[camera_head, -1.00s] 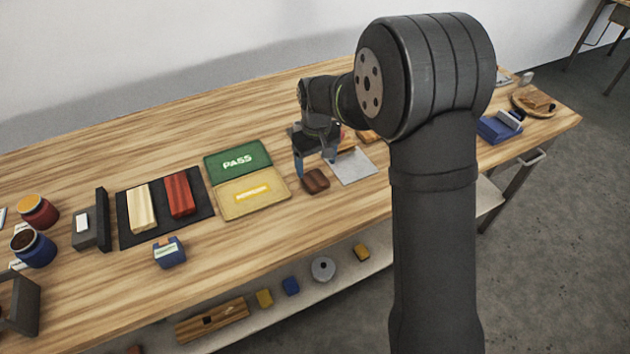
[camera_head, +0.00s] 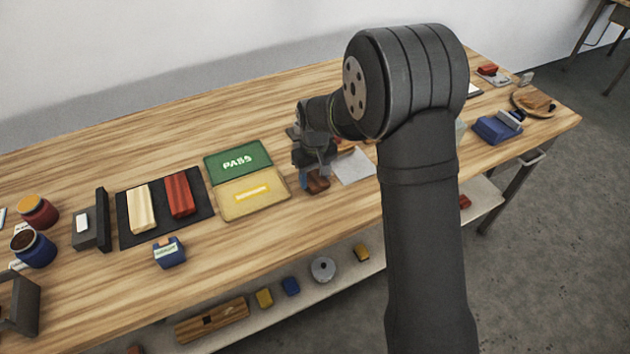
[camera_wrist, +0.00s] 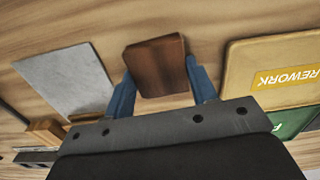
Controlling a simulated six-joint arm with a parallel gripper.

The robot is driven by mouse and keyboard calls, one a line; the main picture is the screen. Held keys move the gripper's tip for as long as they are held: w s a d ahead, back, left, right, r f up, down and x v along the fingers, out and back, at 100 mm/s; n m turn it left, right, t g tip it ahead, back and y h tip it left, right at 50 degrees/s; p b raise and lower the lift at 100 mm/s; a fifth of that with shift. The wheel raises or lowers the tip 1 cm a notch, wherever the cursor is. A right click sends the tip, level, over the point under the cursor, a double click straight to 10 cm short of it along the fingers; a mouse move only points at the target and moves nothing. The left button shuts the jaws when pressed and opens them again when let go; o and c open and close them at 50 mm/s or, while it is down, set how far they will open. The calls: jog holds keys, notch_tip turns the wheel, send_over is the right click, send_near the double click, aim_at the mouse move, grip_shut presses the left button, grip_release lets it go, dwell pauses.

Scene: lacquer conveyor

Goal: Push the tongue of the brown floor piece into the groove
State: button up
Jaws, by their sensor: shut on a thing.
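The brown piece (camera_head: 319,184) is a small dark block lying at the front of the bench, right of the yellow mat. My gripper (camera_head: 313,178) is over it, with its blue fingers pointing down. In the wrist view the brown piece (camera_wrist: 155,62) sits between the two blue fingers of my gripper (camera_wrist: 160,74), and they are shut on it. Its tongue cannot be made out. Light wooden pieces (camera_wrist: 43,132) lie at the left in the wrist view, partly cut off. I cannot make out a groove on them.
A grey sheet (camera_head: 354,166) lies just right of my gripper. A yellow REWORK mat (camera_head: 228,207) and a green PASS mat (camera_head: 238,157) lie to the left. A black mat (camera_head: 125,222) with cream and red blocks is further left.

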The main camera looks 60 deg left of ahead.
aim_at(352, 166)
jog(key=shift+r, duration=0.5)
jog(key=r, duration=0.3)
jog(key=shift+w+d+r, duration=0.35)
jog(key=shift+w+r, duration=0.05)
jog(key=w+d+r, duration=0.6)
jog(key=w+d, duration=0.1)
jog(key=shift+m, duration=0.4)
jog(key=w+a+f, duration=0.1)
jog(key=f, duration=0.2)
jog(key=w+a+f, duration=0.1)
jog(key=w+f, duration=0.1)
jog(key=f, duration=0.2)
jog(key=w+f, duration=0.2)
jog(key=f, duration=0.1)
jog(key=shift+a+f, duration=0.2)
jog(key=shift+a, duration=0.2)
jog(key=shift+a, duration=2.9)
